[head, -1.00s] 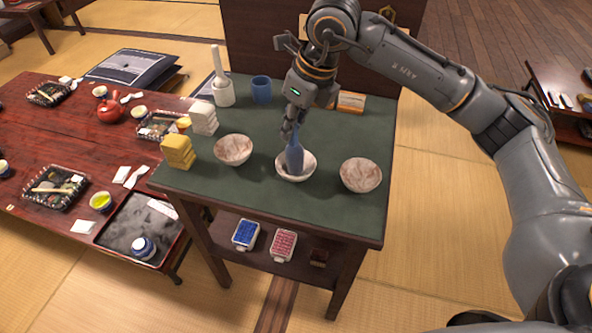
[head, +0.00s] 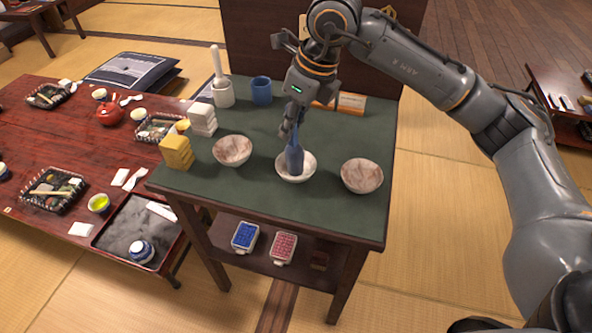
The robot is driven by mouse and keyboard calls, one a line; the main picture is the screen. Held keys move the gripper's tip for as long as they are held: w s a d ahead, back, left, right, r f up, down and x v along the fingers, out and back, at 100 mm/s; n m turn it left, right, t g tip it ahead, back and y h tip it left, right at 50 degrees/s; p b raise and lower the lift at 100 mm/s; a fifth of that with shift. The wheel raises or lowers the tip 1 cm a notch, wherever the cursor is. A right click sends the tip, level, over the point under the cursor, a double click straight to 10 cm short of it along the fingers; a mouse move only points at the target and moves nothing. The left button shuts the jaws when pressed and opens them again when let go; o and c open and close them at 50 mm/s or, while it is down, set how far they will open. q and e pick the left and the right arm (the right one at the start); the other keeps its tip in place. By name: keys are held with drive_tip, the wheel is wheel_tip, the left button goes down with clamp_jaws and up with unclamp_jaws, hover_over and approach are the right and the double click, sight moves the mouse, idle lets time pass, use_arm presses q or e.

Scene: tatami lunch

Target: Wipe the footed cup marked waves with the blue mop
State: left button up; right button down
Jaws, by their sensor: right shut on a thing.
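My right gripper (head: 289,126) is shut on the blue mop (head: 295,155) and holds it upright, head down. The mop's lower end is inside the middle one of three pale, brown-mottled bowl-shaped cups (head: 309,171). The mop hides part of this cup's inside. The other two cups stand on either side of it, the left cup (head: 232,151) and the right cup (head: 362,176). I cannot make out a wave mark on any of them. My left gripper is not in view.
The cups stand on a green-topped table (head: 250,190). Behind are a white mop in its holder (head: 224,93), an empty-looking blue holder (head: 261,91) and an orange-and-white box (head: 351,105). Yellow blocks (head: 176,151) and white blocks (head: 202,119) stand at left. The front strip is clear.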

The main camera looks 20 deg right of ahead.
drive_tip(key=n+g, duration=0.1)
drive_tip(key=n, duration=0.4)
drive_tip(key=shift+w+y, duration=0.15)
drive_tip(key=shift+y, duration=0.25)
drive_tip(key=n, duration=0.2)
drive_tip(key=n+g, duration=0.1)
drive_tip(key=n, duration=0.1)
drive_tip(key=shift+w+g+p, duration=0.15)
drive_tip(key=shift+g+p, duration=0.15)
drive_tip(key=shift+p, duration=0.05)
drive_tip(key=shift+n, duration=0.5)
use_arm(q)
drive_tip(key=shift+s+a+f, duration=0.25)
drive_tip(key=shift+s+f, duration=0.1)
use_arm(e)
drive_tip(key=shift+r, duration=0.1)
